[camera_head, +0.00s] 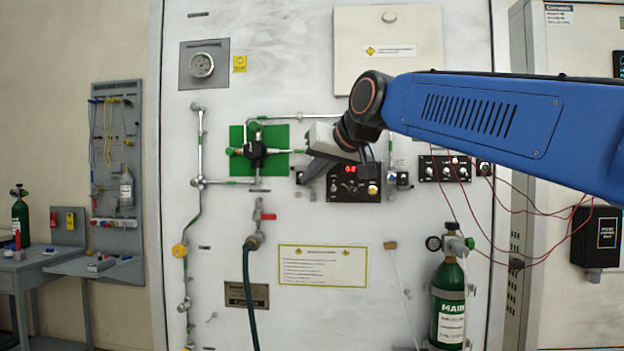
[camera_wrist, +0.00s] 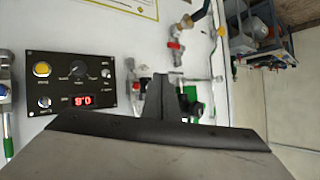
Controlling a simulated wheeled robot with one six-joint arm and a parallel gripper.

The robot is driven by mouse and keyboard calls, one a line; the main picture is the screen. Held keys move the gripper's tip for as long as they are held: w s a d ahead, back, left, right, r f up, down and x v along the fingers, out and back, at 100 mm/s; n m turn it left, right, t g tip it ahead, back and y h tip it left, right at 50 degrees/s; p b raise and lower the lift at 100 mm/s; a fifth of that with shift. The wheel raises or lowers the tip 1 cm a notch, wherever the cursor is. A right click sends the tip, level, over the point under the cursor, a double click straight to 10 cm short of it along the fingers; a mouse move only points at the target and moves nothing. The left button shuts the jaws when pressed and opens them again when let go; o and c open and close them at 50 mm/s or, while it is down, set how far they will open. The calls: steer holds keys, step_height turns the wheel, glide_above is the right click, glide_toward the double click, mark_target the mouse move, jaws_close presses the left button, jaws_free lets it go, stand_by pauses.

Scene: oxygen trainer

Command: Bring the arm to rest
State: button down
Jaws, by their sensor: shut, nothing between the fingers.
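My blue arm (camera_head: 490,115) reaches in from the right, raised in front of the white panel. My gripper (camera_head: 308,174) hangs at its end, in front of the panel between the green plate (camera_head: 280,136) and the black control box (camera_head: 352,190). In the wrist view my gripper (camera_wrist: 160,92) is shut, with its dark fingers together and nothing held. The wrist view also shows the control box (camera_wrist: 62,108) to the left of the fingers, with a red lit display. Whether the fingertips touch the panel cannot be told.
A metal pipe (camera_head: 201,140) runs down the panel's left side. A hose (camera_head: 249,290) hangs from a red-handled valve (camera_head: 262,214). A green cylinder (camera_head: 448,300) stands at lower right, near loose red wires (camera_head: 520,210). A grey bench (camera_head: 40,262) stands at far left.

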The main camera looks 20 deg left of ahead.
stand_by(0.4)
steer(key=s+d+f+m+h, duration=0.1)
steer(key=d+f+h, duration=0.1)
steer(key=d+f, duration=0.65)
steer(key=s+d+f+m+h, duration=0.15)
steer(key=d+f, duration=0.25)
steer(key=d, duration=0.9)
steer(key=s+d+f+m+h, duration=0.1)
steer(key=s+d+f+h, duration=0.1)
steer(key=d+f, duration=0.6)
steer(key=s+d+f+m+g+h, duration=0.3)
steer(key=s+d+f+m+h, duration=0.1)
steer(key=s+d+f, duration=1.9)
step_height(320, 180, down, 4)
steer(key=shift+s+d+f, duration=0.2)
steer(key=shift+s+d, duration=0.1)
steer(key=shift+d, duration=0.4)
